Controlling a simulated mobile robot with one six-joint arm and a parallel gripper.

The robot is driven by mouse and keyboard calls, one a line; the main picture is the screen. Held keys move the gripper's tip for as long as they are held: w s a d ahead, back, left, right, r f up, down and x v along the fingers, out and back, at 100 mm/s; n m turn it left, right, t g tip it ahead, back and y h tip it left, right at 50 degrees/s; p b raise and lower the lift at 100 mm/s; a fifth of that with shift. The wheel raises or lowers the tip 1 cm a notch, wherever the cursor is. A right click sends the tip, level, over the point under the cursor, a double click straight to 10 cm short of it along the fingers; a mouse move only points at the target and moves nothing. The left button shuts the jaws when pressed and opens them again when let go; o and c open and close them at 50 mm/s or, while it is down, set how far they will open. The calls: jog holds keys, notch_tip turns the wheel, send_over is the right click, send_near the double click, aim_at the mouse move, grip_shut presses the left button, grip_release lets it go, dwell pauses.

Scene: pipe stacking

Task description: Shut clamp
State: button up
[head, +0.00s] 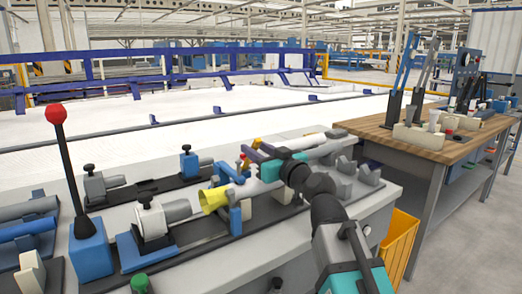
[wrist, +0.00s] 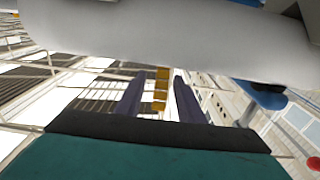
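A blue clamp-like bracket (head: 235,218) stands on the bench beside a yellow flared cone (head: 213,199) on a pale pipe (head: 250,187). I cannot tell whether it is the task's clamp or whether it is shut. A small red and yellow knob (head: 243,162) shows just behind it. My gripper (head: 252,149) is over the bench, close above the pipe. In the wrist view, my gripper's two dark fingers (wrist: 158,95) are apart with nothing visible between them. A pale cylinder (wrist: 170,40) crosses beyond their tips.
A red-knobbed lever (head: 55,114) on a blue base stands at the left of the bench. Two grey cylindrical fixtures (head: 163,216) (head: 103,184) sit on rails. Grey V-blocks (head: 368,174) stand at the bench's right end. A wooden table (head: 432,142) and yellow bin (head: 399,240) are right.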

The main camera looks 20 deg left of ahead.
jog(key=shift+a, duration=0.1)
jog(key=shift+s, duration=0.15)
jog(key=shift+p+v, duration=0.4)
jog(key=shift+v, duration=2.25)
jog(key=shift+d+f+b, duration=0.15)
jog(key=shift+d+b, duration=0.1)
jog(key=shift+b, duration=0.15)
jog(key=b+v, duration=0.8)
jog(key=b, duration=0.2)
jog(key=shift+b, duration=0.35)
